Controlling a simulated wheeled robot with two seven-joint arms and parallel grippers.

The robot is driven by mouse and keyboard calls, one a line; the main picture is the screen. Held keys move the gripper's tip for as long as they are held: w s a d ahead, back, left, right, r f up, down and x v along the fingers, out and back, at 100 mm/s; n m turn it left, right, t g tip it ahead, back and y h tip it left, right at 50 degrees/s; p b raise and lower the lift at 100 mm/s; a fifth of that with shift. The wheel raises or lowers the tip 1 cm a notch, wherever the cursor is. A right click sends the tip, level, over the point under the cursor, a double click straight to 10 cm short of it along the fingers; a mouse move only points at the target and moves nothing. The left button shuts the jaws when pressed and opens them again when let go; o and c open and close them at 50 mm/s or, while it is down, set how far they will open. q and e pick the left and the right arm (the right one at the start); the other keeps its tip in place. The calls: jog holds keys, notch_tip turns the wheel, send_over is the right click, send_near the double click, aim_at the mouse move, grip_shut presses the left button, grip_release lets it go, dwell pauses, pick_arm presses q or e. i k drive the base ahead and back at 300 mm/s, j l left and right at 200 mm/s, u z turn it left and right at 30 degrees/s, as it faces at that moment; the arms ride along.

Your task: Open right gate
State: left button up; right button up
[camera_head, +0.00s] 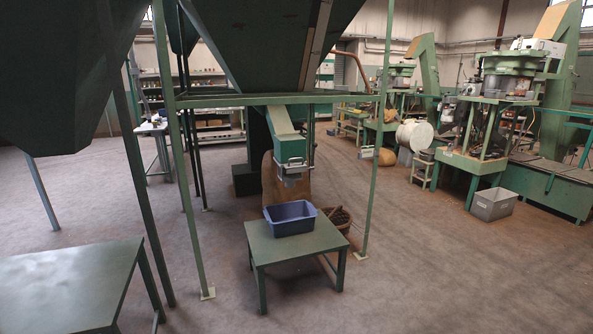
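A large dark green hopper (255,45) hangs in a green frame at the upper middle. A green chute (284,133) slopes down from it toward me. At the chute's lower end is a gate with a metal handle (291,163). The gate looks shut, and no nuts show coming out, but it is small at this distance. A blue bin (291,218) stands below it on a green table (262,248); its inside looks empty. Neither of my grippers is in view.
Another dark hopper (62,85) is at the left above a larger green table (65,285). Green frame posts (183,190) stand either side of the chute. A wicker basket (338,218) is behind the small table. The floor (440,270) at right front is clear.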

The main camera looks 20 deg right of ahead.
aim_at(301, 167)
jog(key=i+l, duration=0.75)
jog(key=l, duration=0.15)
jog(key=i+l+u, duration=0.1)
jog(key=i+l, duration=0.25)
jog(key=l, duration=0.15)
jog(key=i+l, duration=0.35)
jog(key=l+u, duration=0.05)
jog(key=l, duration=0.05)
